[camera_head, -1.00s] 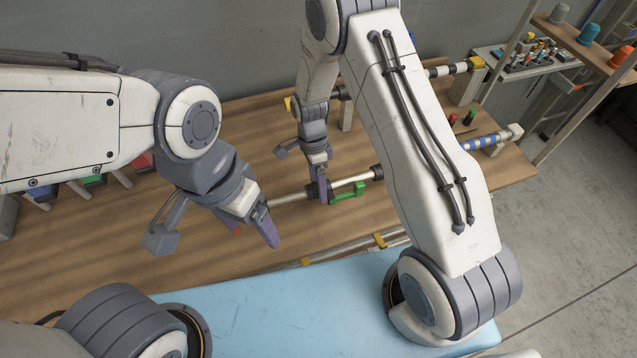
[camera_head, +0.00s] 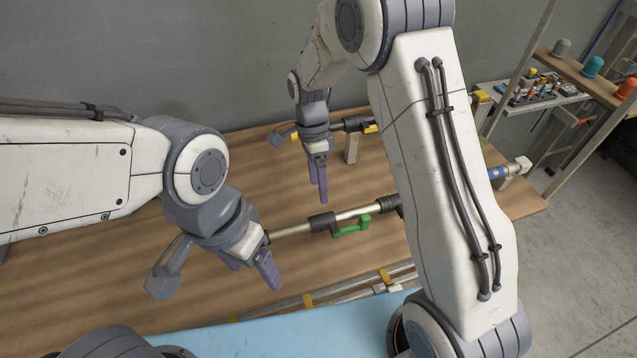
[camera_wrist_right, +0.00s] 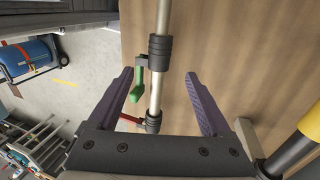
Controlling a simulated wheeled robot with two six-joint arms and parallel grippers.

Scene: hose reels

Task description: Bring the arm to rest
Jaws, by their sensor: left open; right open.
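My right gripper (camera_head: 317,183) hangs fingers down above the wooden table, behind the pale rod (camera_head: 352,212) with black collars and a green lever (camera_head: 352,226). It is open and empty. In the right wrist view its purple fingers (camera_wrist_right: 158,76) stand apart on either side of the rod (camera_wrist_right: 157,88) and the green lever (camera_wrist_right: 137,88); the rod is beyond them, apart from the fingers as far as I can tell. A red lever (camera_wrist_right: 131,120) shows there too. My left gripper (camera_head: 252,270) is open, near the rod's left end; whether it touches the rod is hidden.
The wooden table (camera_head: 110,270) is mostly bare at left. Another rod (camera_head: 352,123) lies at the back. More rods (camera_head: 345,295) lie along the front edge beside a light blue surface (camera_head: 290,335). A shelf with spools (camera_head: 592,66) stands at right.

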